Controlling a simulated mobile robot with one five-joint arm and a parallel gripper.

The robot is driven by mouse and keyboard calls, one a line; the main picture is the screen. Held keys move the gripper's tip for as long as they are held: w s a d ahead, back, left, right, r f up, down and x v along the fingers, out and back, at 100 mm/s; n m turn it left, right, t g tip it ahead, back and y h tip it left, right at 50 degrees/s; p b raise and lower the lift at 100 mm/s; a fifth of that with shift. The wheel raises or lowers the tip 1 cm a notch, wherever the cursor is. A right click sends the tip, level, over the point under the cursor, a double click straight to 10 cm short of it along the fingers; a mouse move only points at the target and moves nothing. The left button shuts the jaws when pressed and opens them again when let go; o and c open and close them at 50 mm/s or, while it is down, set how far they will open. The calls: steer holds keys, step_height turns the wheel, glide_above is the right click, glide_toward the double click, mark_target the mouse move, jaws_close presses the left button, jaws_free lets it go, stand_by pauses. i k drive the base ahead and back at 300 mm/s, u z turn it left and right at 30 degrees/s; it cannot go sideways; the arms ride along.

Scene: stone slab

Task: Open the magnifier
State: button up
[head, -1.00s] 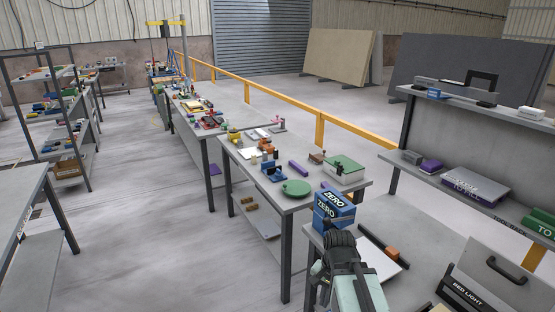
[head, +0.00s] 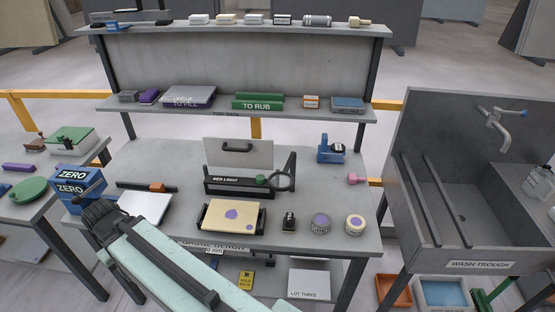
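The magnifier (head: 281,188) shows in the head view as a dark round ring with a clear middle. It stands at the right front of the black box labelled RED LIGHT (head: 230,187), near the middle of the bench. A small green knob (head: 260,180) sits just left of the ring. Whether the knob belongs to the magnifier I cannot tell. My arm (head: 165,265) lies at the lower left, well away from the magnifier.
A black-edged tray with a cream slab (head: 232,215) lies in front of the box. Several small round pieces stand to its right. A blue device (head: 330,149) stands behind right. Blue ZERO boxes (head: 78,188) stand near my arm. A wash trough (head: 470,200) stands at right.

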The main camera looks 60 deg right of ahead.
mark_target(286, 172)
steer(key=k, duration=0.85)
steer(key=u, duration=0.65)
steer(key=i, duration=0.15)
steer(key=u, duration=0.15)
